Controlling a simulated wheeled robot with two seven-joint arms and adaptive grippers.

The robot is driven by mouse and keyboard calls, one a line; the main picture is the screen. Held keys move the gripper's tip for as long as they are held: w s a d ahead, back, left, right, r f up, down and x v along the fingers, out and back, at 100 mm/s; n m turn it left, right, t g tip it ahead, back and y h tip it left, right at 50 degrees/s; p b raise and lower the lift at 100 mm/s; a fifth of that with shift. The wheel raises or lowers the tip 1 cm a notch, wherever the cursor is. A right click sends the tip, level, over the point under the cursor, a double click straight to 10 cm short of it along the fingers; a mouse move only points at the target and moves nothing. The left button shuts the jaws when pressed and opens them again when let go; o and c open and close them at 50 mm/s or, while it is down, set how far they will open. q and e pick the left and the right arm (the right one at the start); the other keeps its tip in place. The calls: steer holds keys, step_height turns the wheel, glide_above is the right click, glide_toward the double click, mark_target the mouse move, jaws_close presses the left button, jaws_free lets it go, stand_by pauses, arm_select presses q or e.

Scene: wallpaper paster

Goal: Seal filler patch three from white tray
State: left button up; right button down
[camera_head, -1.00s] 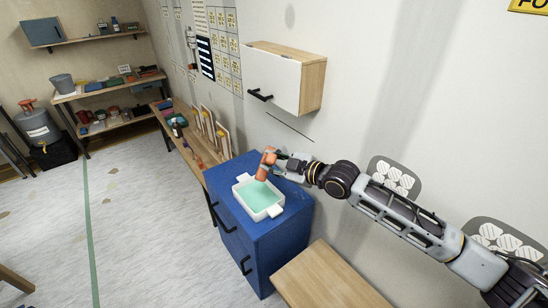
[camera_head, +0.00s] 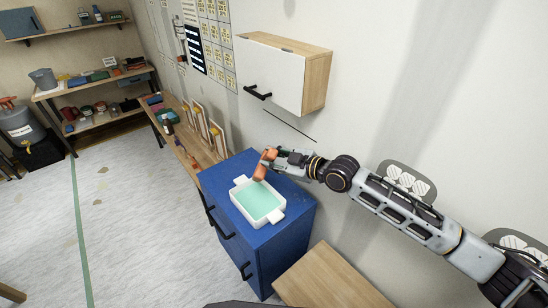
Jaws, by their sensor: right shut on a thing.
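A white tray (camera_head: 238,199) with pale green liquid (camera_head: 258,200) stands on a blue cabinet. My right gripper (camera_head: 272,156) reaches in from the right above the tray's back edge. It is shut on an orange tool (camera_head: 262,168), which hangs tilted with its lower end at or just above the tray's back rim; I cannot tell whether it touches. Grey wall patches with white hatched marks show behind my right arm: one patch (camera_head: 410,178) above it and another (camera_head: 515,238) at the far right, partly hidden. No number is readable on them. My left gripper is out of view.
The blue cabinet (camera_head: 265,245) has black handles. A wooden surface (camera_head: 325,280) lies at its front right. A white wall cabinet (camera_head: 270,75) hangs above, with a dark line (camera_head: 288,124) on the wall below it. The floor at left (camera_head: 140,210) is open.

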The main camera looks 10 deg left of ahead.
steer(key=shift+a, duration=0.15)
steer(key=shift+s+m+g, duration=0.25)
steer(key=shift+m+g, duration=0.05)
steer(key=shift+m, duration=0.2)
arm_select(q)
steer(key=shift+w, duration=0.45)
arm_select(e)
steer(key=shift+f+m+g, duration=0.1)
steer(key=shift+m+g, duration=0.3)
steer(key=shift+m, duration=0.3)
steer(key=shift+f, duration=0.15)
steer(key=shift+f+b, duration=1.8)
steer(key=shift+f, duration=0.95)
arm_select(q)
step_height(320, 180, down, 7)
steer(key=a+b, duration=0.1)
steer(key=b, duration=0.2)
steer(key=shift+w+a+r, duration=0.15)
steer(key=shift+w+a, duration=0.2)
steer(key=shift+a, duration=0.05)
arm_select(e)
steer(key=shift+f, duration=1.7)
